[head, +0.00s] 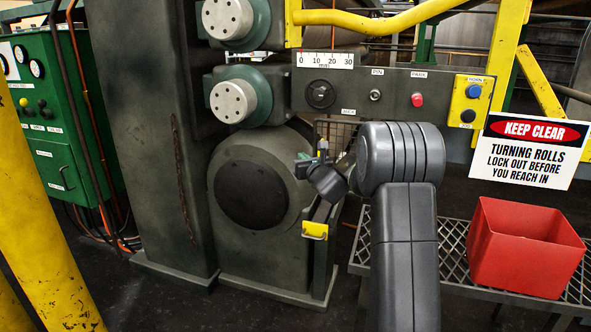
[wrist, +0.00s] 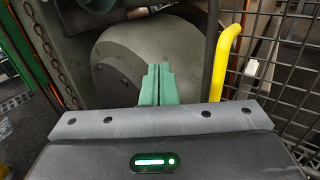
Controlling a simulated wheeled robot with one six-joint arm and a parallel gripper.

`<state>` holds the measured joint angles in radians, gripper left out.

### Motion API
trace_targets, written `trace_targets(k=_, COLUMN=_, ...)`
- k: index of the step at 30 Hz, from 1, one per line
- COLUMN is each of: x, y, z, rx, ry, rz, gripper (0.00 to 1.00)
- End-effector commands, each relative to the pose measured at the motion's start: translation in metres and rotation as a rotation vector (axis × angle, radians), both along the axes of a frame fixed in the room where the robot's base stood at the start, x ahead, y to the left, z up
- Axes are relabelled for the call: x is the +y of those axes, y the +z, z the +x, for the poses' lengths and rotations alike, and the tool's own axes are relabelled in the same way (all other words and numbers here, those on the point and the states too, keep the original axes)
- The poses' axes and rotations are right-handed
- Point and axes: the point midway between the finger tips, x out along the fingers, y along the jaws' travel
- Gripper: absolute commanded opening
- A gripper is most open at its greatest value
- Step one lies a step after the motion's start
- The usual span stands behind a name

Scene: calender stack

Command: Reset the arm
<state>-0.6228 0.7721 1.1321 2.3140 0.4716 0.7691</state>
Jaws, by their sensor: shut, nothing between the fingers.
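My grey arm (head: 405,220) rises from the bottom of the head view and bends toward the machine, left of the red bin. My gripper (head: 304,163) is small there, in front of the upper right of the large round dark housing (head: 252,193). In the wrist view my gripper (wrist: 158,70) shows two green fingers pressed together and pointing at the round housing (wrist: 150,50). Nothing is between the fingers. I see no contact with the housing, though the exact gap is unclear.
A panel (head: 395,92) with a dial and buttons is above the gripper. A yellow handle (head: 315,231) is below it; a yellow bar (wrist: 222,60) and mesh are to its right. A red bin (head: 525,248) stands on a grating shelf. A keep-clear sign (head: 530,150) hangs behind.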

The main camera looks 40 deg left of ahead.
Motion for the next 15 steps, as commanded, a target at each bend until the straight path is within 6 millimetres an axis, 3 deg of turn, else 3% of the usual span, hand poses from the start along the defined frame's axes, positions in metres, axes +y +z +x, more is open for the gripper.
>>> trace_targets(k=6, x=-0.010, y=0.000, z=-0.037, rx=-0.001, ry=0.002, rz=0.001, gripper=0.00)
trace_targets(k=15, x=-0.017, y=0.001, z=-0.059, rx=-0.001, ry=0.001, rz=0.002, gripper=0.00)
